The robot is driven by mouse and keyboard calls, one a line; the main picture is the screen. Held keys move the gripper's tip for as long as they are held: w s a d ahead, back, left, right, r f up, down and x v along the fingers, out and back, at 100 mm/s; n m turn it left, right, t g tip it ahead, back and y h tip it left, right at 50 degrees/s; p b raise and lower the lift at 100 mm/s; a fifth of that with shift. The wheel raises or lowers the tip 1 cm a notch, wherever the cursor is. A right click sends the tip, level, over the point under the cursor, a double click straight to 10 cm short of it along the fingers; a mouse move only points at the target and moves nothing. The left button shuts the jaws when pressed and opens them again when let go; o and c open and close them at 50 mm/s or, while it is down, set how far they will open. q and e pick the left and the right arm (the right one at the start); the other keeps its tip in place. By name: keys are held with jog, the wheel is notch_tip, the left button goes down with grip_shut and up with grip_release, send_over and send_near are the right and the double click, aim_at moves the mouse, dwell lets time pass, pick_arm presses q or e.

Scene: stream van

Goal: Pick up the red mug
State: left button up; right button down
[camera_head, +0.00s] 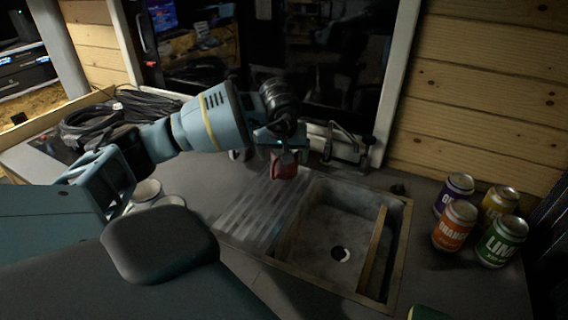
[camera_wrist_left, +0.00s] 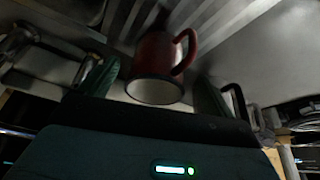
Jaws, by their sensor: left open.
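The red mug (camera_head: 284,167) stands at the back of the ribbed drainboard, left of the sink, partly hidden by my left gripper in the head view. My left gripper (camera_head: 287,150) is at the mug, reaching in from the left. In the left wrist view the red mug (camera_wrist_left: 160,62) shows its pale rim toward the camera and its handle to the right. It lies between the two open fingers (camera_wrist_left: 155,90), with gaps visible on both sides. Contact with the mug cannot be made out. My right gripper is not in view.
The sink (camera_head: 335,240) is right of the drainboard, with a tap (camera_head: 345,145) behind it. Several cans, including an orange one (camera_head: 455,226), stand at the right. White cups (camera_head: 147,190) and coiled black cables (camera_head: 95,125) are at the left. A window frame (camera_head: 395,85) rises behind.

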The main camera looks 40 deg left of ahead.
pick_arm(q)
jog(key=shift+w+f, duration=0.1)
jog(key=shift+f, duration=0.1)
jog(key=x, duration=0.5)
jog(key=shift+w+a, duration=0.15)
jog(key=shift+w, duration=0.05)
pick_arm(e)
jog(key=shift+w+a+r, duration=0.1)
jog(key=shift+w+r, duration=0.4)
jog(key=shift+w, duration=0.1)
pick_arm(q)
jog(key=shift+r, duration=0.1)
jog(key=c, duration=1.3)
jog(key=shift+r, duration=0.1)
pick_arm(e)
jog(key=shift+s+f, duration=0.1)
pick_arm(q)
jog(key=shift+r, duration=1.3)
jog(key=shift+s+d+r+b, duration=0.15)
jog(key=shift+s+d+r, duration=0.2)
jog(key=shift+s+d, duration=1.5)
jog(key=shift+s+d+r+b, duration=0.15)
jog(key=shift+s+d+r, duration=0.25)
jog(key=shift+s+d, duration=1.5)
jog(key=shift+s+d+r+b, duration=0.15)
jog(key=shift+s+d+r, duration=0.2)
jog(key=shift+s+d, duration=1.5)
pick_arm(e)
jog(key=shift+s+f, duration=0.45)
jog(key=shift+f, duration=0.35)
